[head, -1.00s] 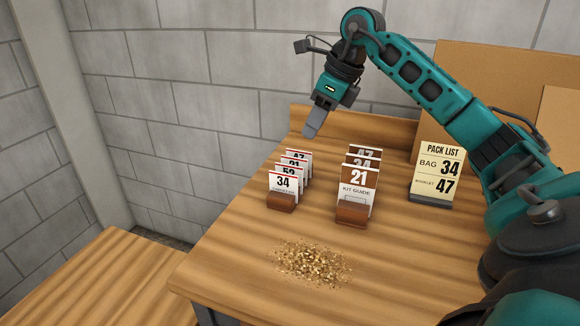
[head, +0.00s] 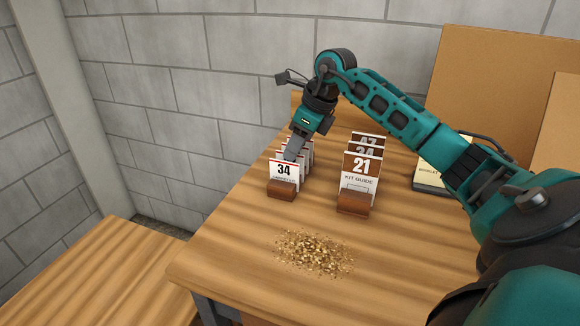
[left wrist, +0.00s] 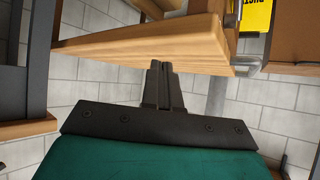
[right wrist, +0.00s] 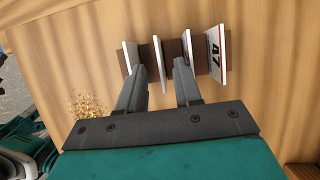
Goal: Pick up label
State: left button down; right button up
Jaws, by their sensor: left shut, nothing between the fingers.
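The left holder (head: 281,195) bears a row of white cards; its front card (head: 284,172) reads 34, and a rear card (right wrist: 216,54) reads 47 in the right wrist view. My right gripper (head: 290,155) reaches down into this row. In the right wrist view its fingers (right wrist: 160,72) are apart, with the second card (right wrist: 161,64) from the left between them and gaps beside it. The brown-and-white kit guide cards (head: 359,175) stand in a second holder (head: 353,204), the front one reading 21. My left gripper (left wrist: 163,68) is shut and empty below a wooden edge in the left wrist view.
The pack list stand (head: 431,180) is mostly hidden behind my right arm. A pile of gold bits (head: 313,253) lies on the wooden table (head: 240,240) before the holders. Brown boards (head: 490,85) stand at the back right. A lower wooden surface (head: 95,275) is at left.

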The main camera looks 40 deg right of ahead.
jog(key=shift+x, duration=1.05)
grip_shut()
